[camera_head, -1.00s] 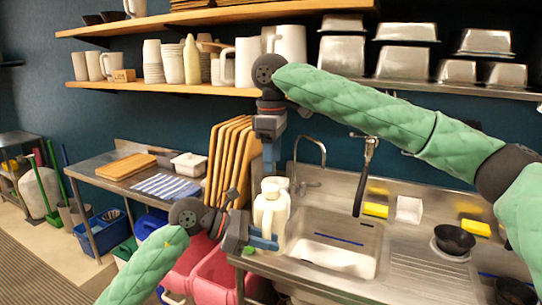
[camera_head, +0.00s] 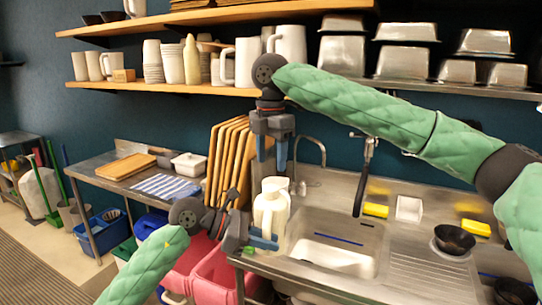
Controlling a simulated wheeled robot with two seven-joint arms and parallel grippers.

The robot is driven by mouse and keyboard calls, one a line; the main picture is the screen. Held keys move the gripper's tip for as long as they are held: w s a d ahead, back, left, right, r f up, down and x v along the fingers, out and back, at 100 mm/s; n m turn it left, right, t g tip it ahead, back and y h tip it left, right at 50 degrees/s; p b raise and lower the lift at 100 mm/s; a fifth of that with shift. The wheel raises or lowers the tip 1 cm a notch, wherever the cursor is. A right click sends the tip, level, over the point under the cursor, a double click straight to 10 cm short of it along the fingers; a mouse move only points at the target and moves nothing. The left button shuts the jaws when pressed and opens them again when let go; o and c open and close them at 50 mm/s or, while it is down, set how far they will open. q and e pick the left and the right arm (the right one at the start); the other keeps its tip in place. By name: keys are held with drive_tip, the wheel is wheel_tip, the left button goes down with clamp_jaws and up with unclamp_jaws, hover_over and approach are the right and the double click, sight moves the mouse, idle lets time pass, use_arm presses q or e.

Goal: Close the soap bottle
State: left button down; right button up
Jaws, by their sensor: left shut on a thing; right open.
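The soap bottle (camera_head: 271,212) is a cream-white bottle standing upright at the left end of the sink counter, left of the basin. My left gripper (camera_head: 262,240) comes in from the left and is shut on the lower part of the bottle. Its blue fingers lie against the bottle's lower side. My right gripper (camera_head: 272,160) points straight down above the bottle, with its two blue fingers spread and nothing between them. A gap shows between its fingertips and the bottle top. The bottle's cap is too small to make out clearly.
The sink basin (camera_head: 330,250) and faucet (camera_head: 312,150) are right of the bottle. Upright wooden boards (camera_head: 228,160) stand close behind on the left. Yellow sponges (camera_head: 376,210) and a black bowl (camera_head: 454,239) lie further right. Red bins (camera_head: 215,275) are below the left gripper.

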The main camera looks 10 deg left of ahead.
sight(271, 187)
drive_tip(key=shift+f, duration=4)
drive_tip(key=c, duration=1)
drive_tip(key=m, duration=1.8)
drive_tip(key=shift+m, duration=0.3)
drive_tip(key=o, duration=1.2)
